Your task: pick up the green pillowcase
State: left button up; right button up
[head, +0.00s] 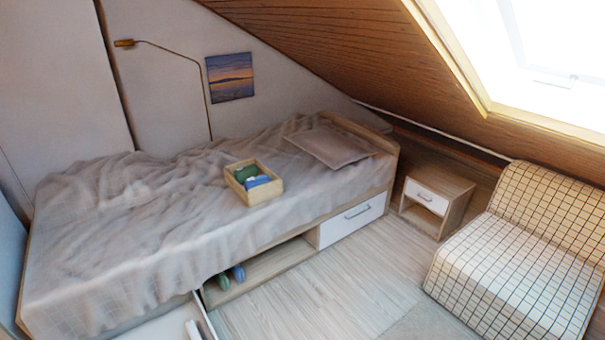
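A small wooden box (263,192) sits on the bed. A dark green folded or rolled cloth (244,174), which looks like the green pillowcase, lies in its far left part. Blue cloth (257,182) lies beside it in the box, with a paler piece near it. In the open compartment under the bed are a small green item (223,281) and a blue item (238,273); both are too small to identify. Neither of my grippers shows in the head view.
The bed (115,225) has a rumpled grey-beige cover and a pillow (332,145). A drawer (160,328) stands open at the bottom left with a white object inside. A nightstand (437,205) and checked chair (530,250) stand right. Floor (330,285) between is clear; the ceiling slopes low.

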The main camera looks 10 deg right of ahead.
aim_at(241, 174)
jog(key=u, duration=0.5)
jog(key=l+u, duration=0.1)
jog(key=u, duration=0.4)
jog(key=i+l+u, duration=0.1)
jog(key=u, duration=0.9)
jog(key=l+u, duration=0.1)
jog(key=u, duration=0.4)
jog(key=l+u, duration=0.1)
jog(key=u, duration=0.85)
jog(key=l+u, duration=0.1)
jog(key=u, duration=0.3)
jog(key=k+u, duration=0.15)
jog(key=u, duration=0.25)
jog(key=k+l+u, duration=0.1)
jog(key=u, duration=0.3)
jog(key=k+u, duration=0.1)
jog(key=u, duration=0.3)
jog(key=k+u, duration=0.25)
jog(key=k, duration=0.25)
jog(key=k+u, duration=0.25)
jog(key=k, duration=0.3)
jog(key=k+u, duration=0.7)
jog(key=k+z, duration=0.1)
jog(key=z, duration=0.35)
jog(key=l+z, duration=0.1)
jog(key=z, duration=0.35)
jog(key=k+l+z, duration=0.1)
jog(key=z, duration=0.35)
